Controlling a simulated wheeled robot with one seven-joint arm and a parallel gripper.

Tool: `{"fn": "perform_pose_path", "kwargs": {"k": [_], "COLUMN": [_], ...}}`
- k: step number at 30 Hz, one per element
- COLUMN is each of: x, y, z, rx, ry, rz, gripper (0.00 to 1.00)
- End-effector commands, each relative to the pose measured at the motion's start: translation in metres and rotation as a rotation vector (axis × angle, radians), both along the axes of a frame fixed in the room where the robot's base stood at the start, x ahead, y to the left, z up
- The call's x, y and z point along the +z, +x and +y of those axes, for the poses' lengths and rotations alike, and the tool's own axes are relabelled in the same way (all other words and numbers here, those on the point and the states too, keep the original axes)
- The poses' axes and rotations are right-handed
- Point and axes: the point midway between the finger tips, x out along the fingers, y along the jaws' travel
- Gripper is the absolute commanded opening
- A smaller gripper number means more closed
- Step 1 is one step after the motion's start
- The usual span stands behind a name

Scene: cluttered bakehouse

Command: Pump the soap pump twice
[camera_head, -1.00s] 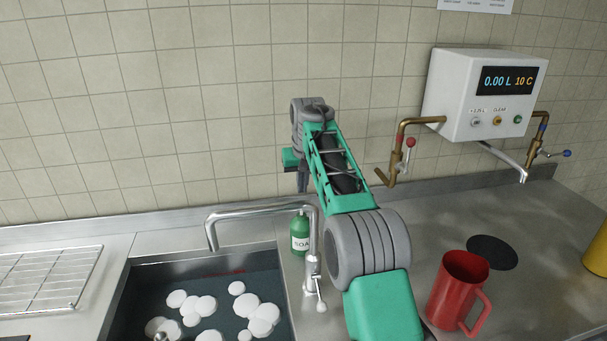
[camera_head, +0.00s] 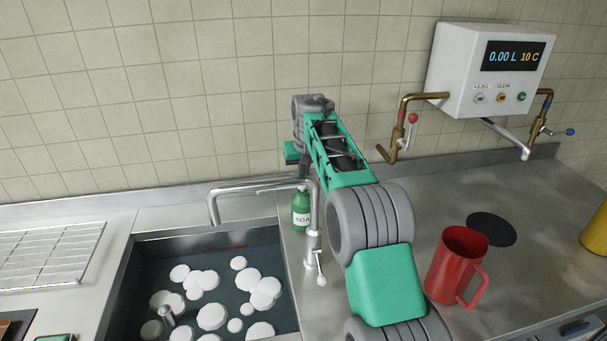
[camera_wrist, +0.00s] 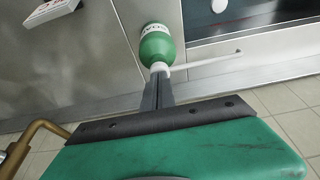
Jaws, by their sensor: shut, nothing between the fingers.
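The green soap pump bottle (camera_head: 301,213), with a white label, stands upright on the steel counter behind the tap, which partly covers it.
The tap (camera_head: 260,184) arches over the sink (camera_head: 130,300), which holds water and several white discs. A red mug (camera_head: 452,270) and a dark round mat (camera_head: 491,229) lie to the right. A water meter (camera_head: 470,70) with brass pipes hangs on the wall. A wire rack (camera_head: 50,255) is left.

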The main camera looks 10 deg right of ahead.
Motion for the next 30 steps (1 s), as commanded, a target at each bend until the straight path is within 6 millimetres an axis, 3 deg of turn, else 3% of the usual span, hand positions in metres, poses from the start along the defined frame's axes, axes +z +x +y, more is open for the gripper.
{"fn": "perform_pose_path", "kwargs": {"k": [5,13,14,22,30], "x": [-0.002,0.051,0.051,0.113,0.136], "y": [-0.002,-0.002,-0.004,-0.022,-0.029], "z": [0.000,0.000,0.000,0.000,0.000], "rx": [0.000,0.000,0.000,0.000,-0.001], "ry": [0.000,0.000,0.000,0.000,0.000], "rz": [0.011,0.002,-0.001,-0.003,0.000], "gripper": [0.00,0.00,0.00,0.00,0.00]}}
